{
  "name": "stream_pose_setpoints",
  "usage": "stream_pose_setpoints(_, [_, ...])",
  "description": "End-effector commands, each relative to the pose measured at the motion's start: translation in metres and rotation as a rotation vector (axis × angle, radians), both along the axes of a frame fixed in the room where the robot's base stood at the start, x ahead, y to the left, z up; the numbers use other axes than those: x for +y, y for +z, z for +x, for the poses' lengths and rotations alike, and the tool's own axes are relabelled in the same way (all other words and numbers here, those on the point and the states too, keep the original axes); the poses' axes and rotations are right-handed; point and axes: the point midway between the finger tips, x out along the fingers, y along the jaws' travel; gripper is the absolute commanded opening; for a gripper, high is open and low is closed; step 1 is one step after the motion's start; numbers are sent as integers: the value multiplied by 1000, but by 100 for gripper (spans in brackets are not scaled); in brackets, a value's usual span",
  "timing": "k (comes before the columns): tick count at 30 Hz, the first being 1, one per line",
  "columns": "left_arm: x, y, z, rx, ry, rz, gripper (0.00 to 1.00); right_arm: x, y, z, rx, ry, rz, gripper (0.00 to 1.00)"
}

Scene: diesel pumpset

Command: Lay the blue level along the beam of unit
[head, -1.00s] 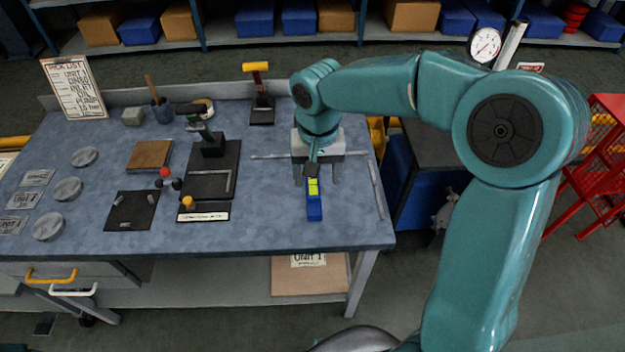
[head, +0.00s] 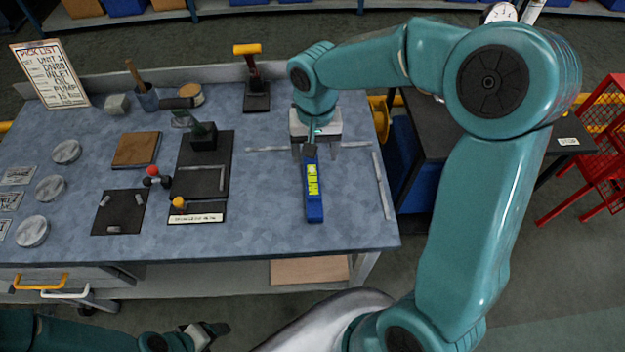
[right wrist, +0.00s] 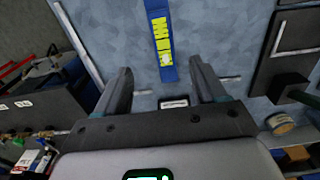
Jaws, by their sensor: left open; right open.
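The blue level (head: 314,210) lies on the workbench near its right front part, its long side running front to back, with yellow-green markings on top. My right gripper (head: 317,150) is open at the level's far end and covers that end in the head view. In the right wrist view, the level (right wrist: 160,25) runs away from the open right gripper (right wrist: 164,76), its near end between the fingertips and no finger clearly touching it. My left gripper (head: 216,330) is open and empty, low at the bottom left, off the bench. I cannot make out the unit's beam.
The workbench (head: 270,225) has free room left of the level. Thin grey strips lie behind the level and to its right (head: 382,185). A dark mat with a green-handled tool (head: 204,138) is further left. A dark table (head: 435,125) and a red stand (head: 600,160) are at right.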

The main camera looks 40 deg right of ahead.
Motion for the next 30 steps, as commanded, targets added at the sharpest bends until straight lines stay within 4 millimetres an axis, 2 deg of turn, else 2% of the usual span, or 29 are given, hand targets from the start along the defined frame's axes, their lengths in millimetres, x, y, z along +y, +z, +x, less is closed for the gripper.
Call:
stream_pose_setpoints(3, [0,1,0,0,0,0,66,1,-30,-2,7,0,1,70])
stream_pose_setpoints(9, [0,2,0,0,0,0,66,1,-65,-2,4,1,0,70])
stream_pose_setpoints(14, [0,3,0,0,0,0,66,0,-76,0,2,0,0,70])
stream_pose_setpoints(20, [0,12,0,0,0,0,66,3,-105,5,5,1,2,70])
stream_pose_setpoints(24, [0,11,0,0,0,0,66,2,-122,6,3,1,1,70])
stream_pose_setpoints(30, [0,11,0,0,0,0,66,2,-125,6,-1,0,2,70])
